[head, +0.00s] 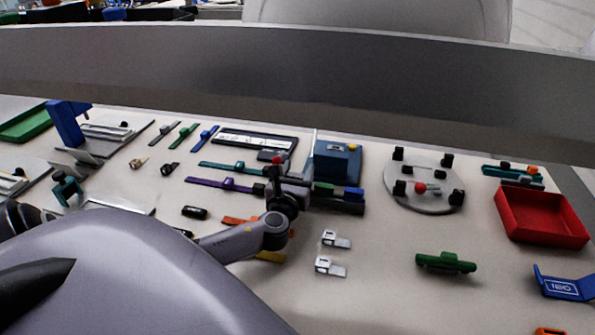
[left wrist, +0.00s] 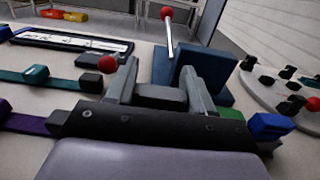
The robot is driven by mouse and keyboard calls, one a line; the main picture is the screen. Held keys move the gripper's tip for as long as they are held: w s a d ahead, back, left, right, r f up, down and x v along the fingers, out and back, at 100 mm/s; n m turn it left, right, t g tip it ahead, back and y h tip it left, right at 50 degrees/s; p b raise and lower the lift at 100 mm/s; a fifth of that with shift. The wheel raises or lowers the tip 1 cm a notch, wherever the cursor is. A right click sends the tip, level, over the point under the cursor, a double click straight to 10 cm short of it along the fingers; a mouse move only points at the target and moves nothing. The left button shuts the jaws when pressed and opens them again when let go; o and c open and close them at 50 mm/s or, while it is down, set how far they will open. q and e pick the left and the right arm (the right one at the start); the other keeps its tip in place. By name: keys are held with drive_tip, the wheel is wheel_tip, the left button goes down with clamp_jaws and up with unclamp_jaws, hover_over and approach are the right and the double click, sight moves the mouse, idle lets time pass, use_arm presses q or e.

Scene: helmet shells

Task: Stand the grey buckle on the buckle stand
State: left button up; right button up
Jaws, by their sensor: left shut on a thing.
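My left gripper (head: 291,186) is over the middle of the table. In the left wrist view its two grey fingers are closed on a grey block (left wrist: 160,97), which looks like the grey buckle. The arm and fingers mostly hide it in the head view. Just right of the gripper is a low dark rail (head: 337,207) carrying a green block (head: 323,188) and a blue block (head: 353,193); it looks like the buckle stand. The gripper is at the rail's left end; I cannot tell whether the buckle touches it. My right gripper is not in view.
A blue box (head: 335,165) with a red-knobbed rod (left wrist: 170,38) beside it stands just behind. Purple (head: 225,184) and teal (head: 228,167) straps lie left. A round grey plate (head: 424,200) with black blocks and a red tray (head: 540,220) are right. Two silver brackets (head: 330,267) lie in front.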

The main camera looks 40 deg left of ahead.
use_arm(q)
drive_tip(key=shift+f+b, duration=0.5)
drive_tip(key=shift+f, duration=0.3)
drive_tip(key=o, duration=1.1)
drive_tip(key=shift+v, duration=3.6)
